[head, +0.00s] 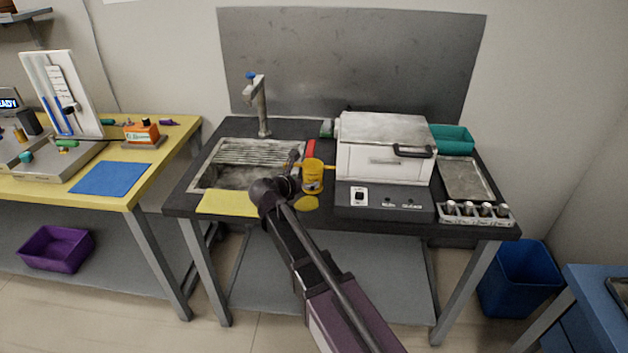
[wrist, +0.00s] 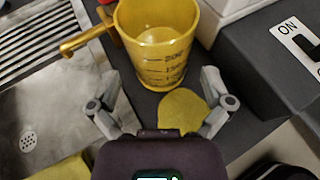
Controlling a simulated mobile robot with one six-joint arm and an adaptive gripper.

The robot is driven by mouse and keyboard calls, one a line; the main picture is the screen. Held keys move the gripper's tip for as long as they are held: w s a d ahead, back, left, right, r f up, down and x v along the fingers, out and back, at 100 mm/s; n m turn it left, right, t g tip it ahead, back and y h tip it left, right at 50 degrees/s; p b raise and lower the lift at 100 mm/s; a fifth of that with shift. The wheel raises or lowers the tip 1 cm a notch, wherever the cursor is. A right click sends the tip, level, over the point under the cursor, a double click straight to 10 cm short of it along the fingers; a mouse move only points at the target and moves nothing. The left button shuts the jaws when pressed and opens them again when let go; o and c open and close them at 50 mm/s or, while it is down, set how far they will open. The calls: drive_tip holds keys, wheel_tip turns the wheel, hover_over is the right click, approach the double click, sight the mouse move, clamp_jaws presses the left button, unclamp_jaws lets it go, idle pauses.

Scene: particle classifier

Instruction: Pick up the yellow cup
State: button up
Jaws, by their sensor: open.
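The yellow cup (head: 313,178) stands upright on the dark bench between the sink and the white machine. In the wrist view the cup (wrist: 158,55) is open at the top, with dark measuring marks on its side. A yellow bar with a knobbed end sticks out to its left. My gripper (wrist: 160,80) is open, with one grey finger at the lower left of the cup and one at the lower right. The cup is just ahead of the fingers, not clasped. In the head view my gripper (head: 296,174) is beside the cup, partly hidden by my arm.
The sink (head: 225,176) is to the left, with a yellow cloth (head: 228,203) at its front edge. The white machine (head: 385,150) stands close on the right. A flat yellow piece (wrist: 184,109) lies in front of the cup. A red object (head: 310,149) is behind it.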

sight(311, 173)
drive_tip(key=shift+b+x, duration=0.85)
drive_tip(key=shift+x, duration=1.7)
drive_tip(key=c, duration=1)
drive_tip(key=shift+r+p, duration=0.35)
drive_tip(key=shift+r, duration=0.05)
drive_tip(key=shift+c, duration=0.2)
drive_tip(key=shift+r+p, duration=1.6)
drive_tip(key=shift+p, duration=0.05)
drive_tip(key=s, duration=0.2)
drive_tip(key=shift+s+a, duration=0.1)
drive_tip(key=shift+s, duration=0.25)
drive_tip(key=s+a+r+p, duration=0.1)
drive_tip(key=s, duration=1.2)
drive_tip(key=shift+a, duration=0.3)
drive_tip(key=shift+s, duration=0.1)
